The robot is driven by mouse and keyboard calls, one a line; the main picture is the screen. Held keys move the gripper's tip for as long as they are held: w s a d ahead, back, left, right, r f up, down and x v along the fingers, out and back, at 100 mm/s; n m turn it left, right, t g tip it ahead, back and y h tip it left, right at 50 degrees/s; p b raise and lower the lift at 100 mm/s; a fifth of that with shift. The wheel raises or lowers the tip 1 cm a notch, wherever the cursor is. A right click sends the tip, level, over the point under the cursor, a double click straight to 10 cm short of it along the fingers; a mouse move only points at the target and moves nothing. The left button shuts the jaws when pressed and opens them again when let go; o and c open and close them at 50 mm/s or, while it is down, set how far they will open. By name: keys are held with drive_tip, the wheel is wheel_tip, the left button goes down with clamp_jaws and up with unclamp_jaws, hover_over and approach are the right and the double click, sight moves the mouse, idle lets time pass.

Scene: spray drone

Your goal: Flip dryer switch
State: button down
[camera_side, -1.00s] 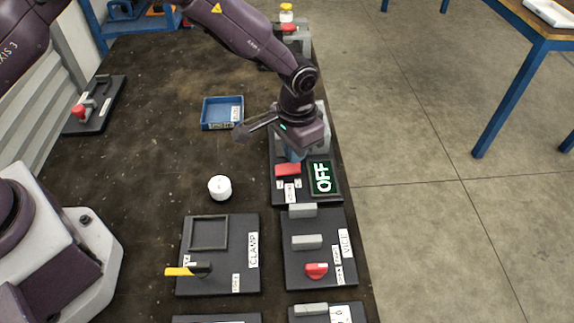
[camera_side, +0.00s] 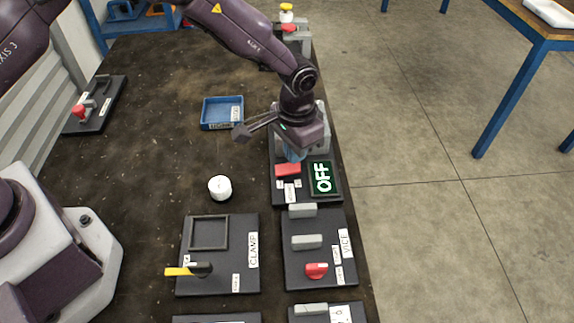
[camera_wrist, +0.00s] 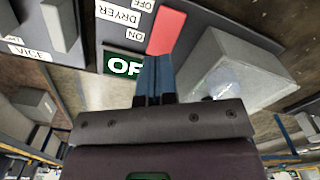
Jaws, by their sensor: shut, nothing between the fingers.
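The dryer panel (camera_side: 277,195) is a dark plate at the table's right edge. It carries a red switch (camera_side: 287,170), small ON and OFF labels, and a display (camera_side: 322,178) that reads OFF in lit letters. My gripper (camera_side: 294,156) points down over the panel, with its blue fingers shut and empty. In the wrist view the shut fingertips (camera_wrist: 155,62) are right at the near end of the red switch (camera_wrist: 167,31); I cannot tell whether they touch. A grey dryer body (camera_wrist: 238,72) stands beside the switch, partly hidden by my gripper in the side view.
The vice panel (camera_side: 320,270) and the clamp panel (camera_side: 215,283) lie nearer the camera. A white round piece (camera_side: 219,188) and a blue tray (camera_side: 222,124) are on the table left of the dryer. The middle of the table is mostly clear.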

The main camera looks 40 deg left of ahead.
sight(283, 173)
drive_tip(key=shift+f, duration=1.35)
idle(0.8)
drive_tip(key=shift+r, duration=3.55)
drive_tip(key=shift+s+a+f+g, duration=0.2)
drive_tip(key=shift+s+a+f, duration=0.05)
drive_tip(key=shift+s, duration=0.4)
drive_tip(key=shift+s+a+f+g, duration=0.2)
drive_tip(key=shift+s+a, duration=0.05)
drive_tip(key=shift+s, duration=0.35)
drive_tip(key=s+a+r+n+t, duration=0.1)
drive_tip(key=s+a+r+t, duration=0.1)
drive_tip(key=s+a+r, duration=0.3)
drive_tip(key=s+a+r+n+t, duration=0.1)
drive_tip(key=s+a+r+t, duration=0.1)
drive_tip(key=s+a+r, duration=0.4)
drive_tip(key=s+a+r+n+t, duration=0.1)
drive_tip(key=s+a+r, duration=0.4)
drive_tip(key=s+r, duration=0.6)
wheel_tip(283, 173, up, 4)
drive_tip(key=shift+s+a+r+t, duration=0.1)
drive_tip(key=shift+s+a+t, duration=0.1)
drive_tip(key=shift+s+t, duration=0.35)
drive_tip(key=shift+w, duration=0.15)
